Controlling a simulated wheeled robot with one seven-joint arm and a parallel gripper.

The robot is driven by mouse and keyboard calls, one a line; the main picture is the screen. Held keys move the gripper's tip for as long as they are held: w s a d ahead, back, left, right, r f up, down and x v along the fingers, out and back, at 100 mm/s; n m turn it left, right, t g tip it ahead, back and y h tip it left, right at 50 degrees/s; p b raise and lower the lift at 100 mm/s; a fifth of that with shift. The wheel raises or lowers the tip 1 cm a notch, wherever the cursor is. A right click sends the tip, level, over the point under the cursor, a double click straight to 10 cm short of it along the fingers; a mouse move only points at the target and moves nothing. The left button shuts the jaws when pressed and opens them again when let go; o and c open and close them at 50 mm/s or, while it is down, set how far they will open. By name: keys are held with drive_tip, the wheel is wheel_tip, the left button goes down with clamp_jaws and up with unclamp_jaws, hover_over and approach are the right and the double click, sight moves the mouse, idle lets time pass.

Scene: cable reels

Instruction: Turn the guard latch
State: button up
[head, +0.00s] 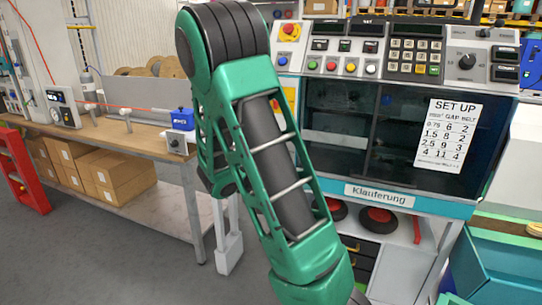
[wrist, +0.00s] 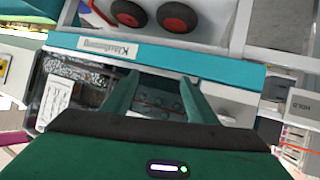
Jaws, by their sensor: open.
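The fingers point toward the glass guard (wrist: 85,72) below the label strip (wrist: 225,70). My gripper is out of the head view.
A control panel with buttons, a keypad (head: 414,56) and a black dial (head: 467,61) sits above the guard. Black-and-red wheels (head: 378,220) lie on the shelf below. A wooden bench (head: 120,135) with a blue box (head: 182,119) stands left. Grey floor is clear at lower left.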

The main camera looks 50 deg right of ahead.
drive_tip(key=w+a+r+n+t+h, duration=0.1)
drive_tip(key=w+t+h, duration=0.15)
drive_tip(key=w, duration=0.45)
drive_tip(key=w+a+r+n+t+h, duration=0.2)
drive_tip(key=w+t, duration=0.2)
drive_tip(key=w, duration=0.3)
drive_tip(key=x, duration=1.1)
drive_tip(key=shift+f, duration=0.15)
drive_tip(key=shift+c, duration=0.7)
drive_tip(key=shift+t, duration=0.25)
drive_tip(key=c, duration=0.9)
